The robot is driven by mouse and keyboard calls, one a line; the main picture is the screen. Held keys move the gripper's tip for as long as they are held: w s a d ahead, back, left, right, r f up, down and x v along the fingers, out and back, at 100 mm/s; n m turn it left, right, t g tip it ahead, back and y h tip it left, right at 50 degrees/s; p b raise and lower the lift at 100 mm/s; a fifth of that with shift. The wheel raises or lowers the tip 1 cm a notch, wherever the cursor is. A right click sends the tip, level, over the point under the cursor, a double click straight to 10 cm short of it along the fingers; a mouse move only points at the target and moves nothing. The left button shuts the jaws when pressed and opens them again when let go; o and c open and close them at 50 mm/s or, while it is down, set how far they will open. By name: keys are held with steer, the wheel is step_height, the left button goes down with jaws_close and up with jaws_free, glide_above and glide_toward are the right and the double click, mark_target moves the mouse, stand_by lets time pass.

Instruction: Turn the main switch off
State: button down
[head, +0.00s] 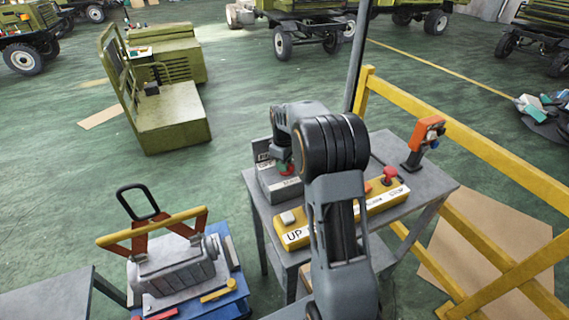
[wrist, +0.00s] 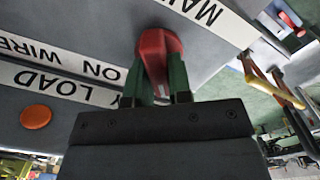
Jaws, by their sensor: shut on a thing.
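The main switch shows as a red handle (wrist: 158,50) on a grey panel in the wrist view. My gripper (wrist: 160,82) has its green fingers on both sides of the handle and is shut on it. A white label starting "MA" (wrist: 205,10) lies beside the handle. In the head view the grey switch box (head: 282,190) stands on the left of the grey table. My gripper (head: 284,160) is at its face, and my arm hides part of the box. I cannot tell the switch's exact position.
A yellow control box (head: 372,203) with buttons and an "UP" label sits in front on the grey table (head: 437,182). An orange pendant (head: 427,132) stands at the right. A yellow railing (head: 470,130) runs behind. A blue cart (head: 222,306) with an engine part stands left.

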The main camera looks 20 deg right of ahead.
steer(key=shift+n, duration=0.9)
steer(key=c, duration=1)
jaws_free()
steer(key=shift+c, duration=0.2)
step_height(320, 180, up, 14)
steer(key=shift+b, duration=0.4)
steer(key=shift+f, duration=0.1)
